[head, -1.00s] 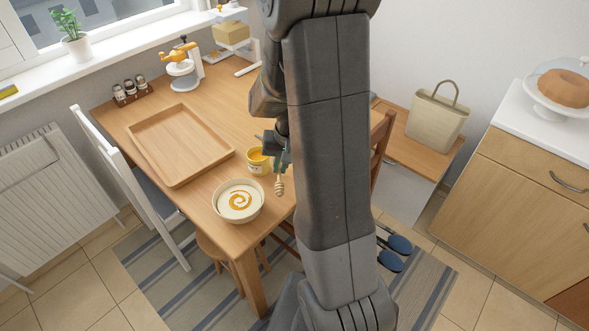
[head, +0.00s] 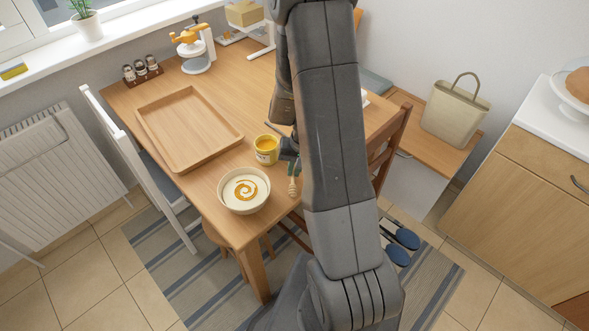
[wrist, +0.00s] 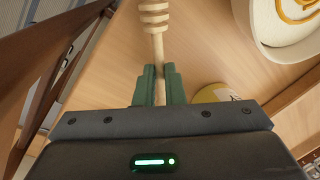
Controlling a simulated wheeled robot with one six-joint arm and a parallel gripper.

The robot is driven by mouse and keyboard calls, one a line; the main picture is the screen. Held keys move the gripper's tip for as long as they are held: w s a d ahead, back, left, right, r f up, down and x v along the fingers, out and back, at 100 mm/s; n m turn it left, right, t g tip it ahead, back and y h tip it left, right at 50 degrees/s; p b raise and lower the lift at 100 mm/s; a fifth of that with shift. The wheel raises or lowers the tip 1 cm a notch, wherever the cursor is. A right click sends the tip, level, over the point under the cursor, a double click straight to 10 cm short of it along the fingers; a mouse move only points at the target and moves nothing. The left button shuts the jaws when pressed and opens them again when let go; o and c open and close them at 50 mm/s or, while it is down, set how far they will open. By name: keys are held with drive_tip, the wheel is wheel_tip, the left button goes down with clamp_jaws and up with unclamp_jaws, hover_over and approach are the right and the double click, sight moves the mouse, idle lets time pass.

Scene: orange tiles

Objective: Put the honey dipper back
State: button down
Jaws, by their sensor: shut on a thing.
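The wooden honey dipper (wrist: 154,17) is in my gripper (wrist: 158,84), which is shut on its handle in the wrist view. Its grooved head points away from the gripper. In the head view the dipper (head: 292,186) hangs head down beside the table's near right edge, and my gripper (head: 291,163) is partly hidden by my arm. The yellow honey pot (head: 266,150) stands on the table just left of the gripper. A bowl (head: 244,190) with a honey swirl on white contents stands in front of the pot; its rim also shows in the wrist view (wrist: 262,45).
An empty wooden tray (head: 190,129) lies left of the pot on the table (head: 236,80). A juicer (head: 195,50) and small jars (head: 142,70) stand farther back. A white chair (head: 135,160) is at the left, and a brown chair (head: 388,150) at the right.

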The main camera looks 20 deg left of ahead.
drive_tip(key=shift+f, duration=0.25)
drive_tip(key=shift+f, duration=0.15)
drive_tip(key=c, duration=1.5)
unclamp_jaws()
drive_tip(key=r, duration=0.4)
drive_tip(key=d+r, duration=0.1)
drive_tip(key=r, duration=0.3)
drive_tip(key=d+r, duration=0.1)
drive_tip(key=r, duration=0.3)
drive_tip(key=shift+w+d+r, duration=0.1)
drive_tip(key=shift+w, duration=0.25)
